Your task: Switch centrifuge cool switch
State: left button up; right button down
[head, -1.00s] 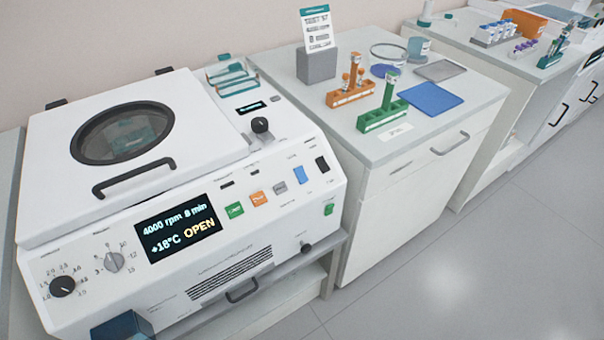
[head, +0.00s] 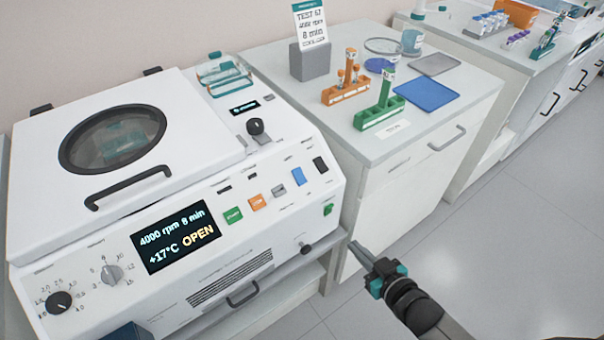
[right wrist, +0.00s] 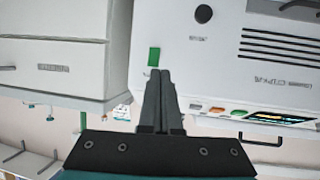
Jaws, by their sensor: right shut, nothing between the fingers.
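The white centrifuge (head: 60,225) stands at left in the head view. Its display (head: 177,235) reads 4000 rpm, 8 min, +17°C, OPEN. Its front carries a blue switch (head: 298,176), a black switch (head: 321,164), a grey button (head: 278,191) and a small green switch (head: 328,209). Their labels are too small to read, so I cannot tell which is for cooling. My right gripper (head: 355,247) is shut and empty, low at the centrifuge's right. In the right wrist view its fingertips (right wrist: 160,72) appear just below the small green switch (right wrist: 154,56); contact is unclear. My left gripper is out of view.
The centrifuge's lid (head: 120,150) is down over its top. A cabinet (head: 410,180) stands beside it, holding an orange rack (head: 346,95), a green rack (head: 380,117) and a blue mat (head: 427,95). The floor (head: 470,250) at right is clear.

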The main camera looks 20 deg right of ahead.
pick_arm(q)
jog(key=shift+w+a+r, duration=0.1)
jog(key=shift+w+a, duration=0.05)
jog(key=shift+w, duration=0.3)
pick_arm(e)
jog(key=w+a+r+t+y, duration=0.1)
jog(key=a+r, duration=0.1)
jog(key=r, duration=0.5)
jog(key=w+a+r+n+t+y, duration=0.1)
jog(key=w+a+r+t+y, duration=0.1)
jog(key=r, duration=0.4)
jog(key=shift+w+r+n, duration=0.3)
jog(key=shift+r, duration=0.1)
jog(key=b, duration=0.1)
send_near(300, 176)
jog(key=w+a+r, duration=0.2)
jog(key=w+r, duration=0.2)
jog(key=shift+w+a+f+b, duration=0.15)
jog(key=shift+w+f+b, duration=0.4)
jog(key=shift+w+f, duration=0.3)
jog(key=shift+w+a+f+b, duration=0.2)
jog(key=shift+w+f+b, duration=0.1)
jog(key=shift+w+f, duration=0.3)
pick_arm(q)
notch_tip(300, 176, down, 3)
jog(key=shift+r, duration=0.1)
